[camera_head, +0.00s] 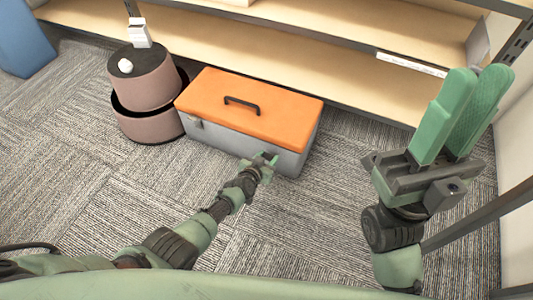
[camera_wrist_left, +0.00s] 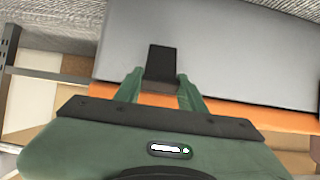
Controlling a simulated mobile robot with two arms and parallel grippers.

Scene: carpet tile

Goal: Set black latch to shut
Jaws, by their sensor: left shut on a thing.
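The toolbox (camera_head: 221,143) has a grey body and an orange lid (camera_head: 270,108) with a black handle. The lid lies down on the body. My left gripper (camera_head: 266,160) is at the right part of the toolbox's front. In the left wrist view, the black latch (camera_wrist_left: 162,62) lies against the grey wall beside the orange lid edge. The left fingers (camera_wrist_left: 161,88) are shut on its near end. In the head view this latch is hidden by the gripper. My right gripper (camera_head: 478,72) is raised at the right, away from the toolbox; its finger gap is unclear.
Another latch (camera_head: 195,122) is at the toolbox's front left. A round brown container (camera_head: 143,76) with a white item on top stands left of the toolbox. A wooden shelf (camera_head: 300,57) runs behind. A blue object (camera_head: 22,40) is far left. The carpet in front is clear.

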